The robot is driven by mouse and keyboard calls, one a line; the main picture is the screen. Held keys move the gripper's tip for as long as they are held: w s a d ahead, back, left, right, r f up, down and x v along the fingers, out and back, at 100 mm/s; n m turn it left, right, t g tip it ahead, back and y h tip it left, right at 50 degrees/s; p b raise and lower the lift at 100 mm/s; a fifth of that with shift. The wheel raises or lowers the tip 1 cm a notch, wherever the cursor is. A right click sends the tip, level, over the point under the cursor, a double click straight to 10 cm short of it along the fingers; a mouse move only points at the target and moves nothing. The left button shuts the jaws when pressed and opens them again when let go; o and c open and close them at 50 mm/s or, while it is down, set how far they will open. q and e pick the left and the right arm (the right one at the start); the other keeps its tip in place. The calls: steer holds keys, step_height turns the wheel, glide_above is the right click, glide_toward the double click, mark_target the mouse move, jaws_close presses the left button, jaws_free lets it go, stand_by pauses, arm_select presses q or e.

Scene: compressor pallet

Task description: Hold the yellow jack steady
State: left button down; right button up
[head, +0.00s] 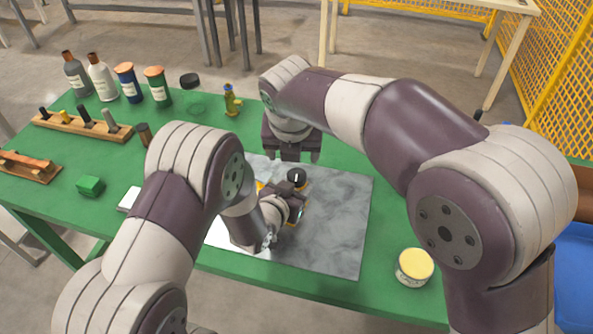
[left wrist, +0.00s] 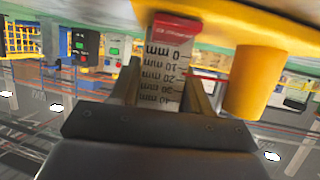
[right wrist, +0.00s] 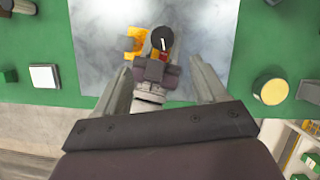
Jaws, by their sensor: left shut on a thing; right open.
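The yellow jack (head: 260,186) stands on the grey slab, mostly hidden by my left gripper (head: 291,204) in the head view. In the left wrist view its yellow body (left wrist: 250,80) fills the upper right. A white millimetre scale with a red top (left wrist: 168,65), seemingly part of the jack, sits between the left fingers, which are shut on it. In the right wrist view a yellow part (right wrist: 130,40) shows beside a black round knob with a white line (right wrist: 162,40). My right gripper (head: 296,154) is open and empty above the left gripper.
The grey slab (head: 345,215) lies on the green table (head: 385,185). A yellow-lidded tub (head: 415,265) stands at the right front. Several bottles (head: 102,78), a wooden peg rack (head: 80,128) and a green block (head: 90,186) are at the left. The slab's right side is clear.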

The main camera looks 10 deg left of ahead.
mark_target(297, 174)
steer(key=x, duration=1.1)
steer(key=shift+w+d+f, duration=0.1)
steer(key=shift+f, duration=0.3)
steer(key=c, duration=1.1)
